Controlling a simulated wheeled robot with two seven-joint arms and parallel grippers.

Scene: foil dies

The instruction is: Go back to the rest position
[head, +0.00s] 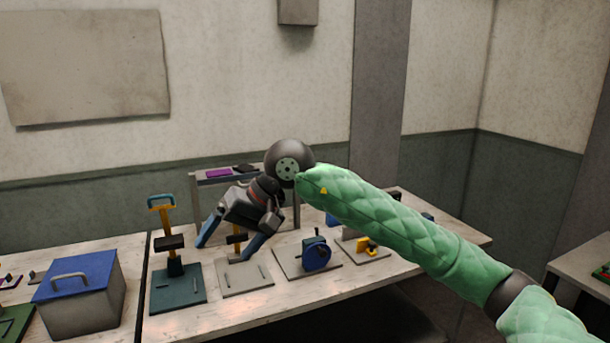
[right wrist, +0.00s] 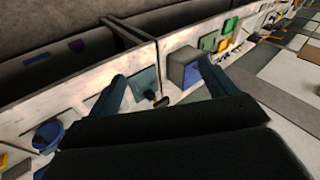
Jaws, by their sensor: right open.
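My right gripper (head: 228,243) reaches in on its green-sleeved arm and hangs above the table (head: 330,290) in the head view. Its two blue-tipped fingers are spread wide apart with nothing between them. A grey base plate (head: 246,279) with an upright yellow part lies below and behind it, partly covered by the gripper. In the right wrist view the fingers (right wrist: 158,82) also stand apart, above the table row. My left gripper is not in view.
A green-based press (head: 178,287) with a tall handle stands left of the gripper. Further left is a grey box with a blue lid (head: 75,275). To the right are a plate with a blue round device (head: 316,254) and a yellow piece (head: 366,246). A raised shelf (head: 200,198) stands behind.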

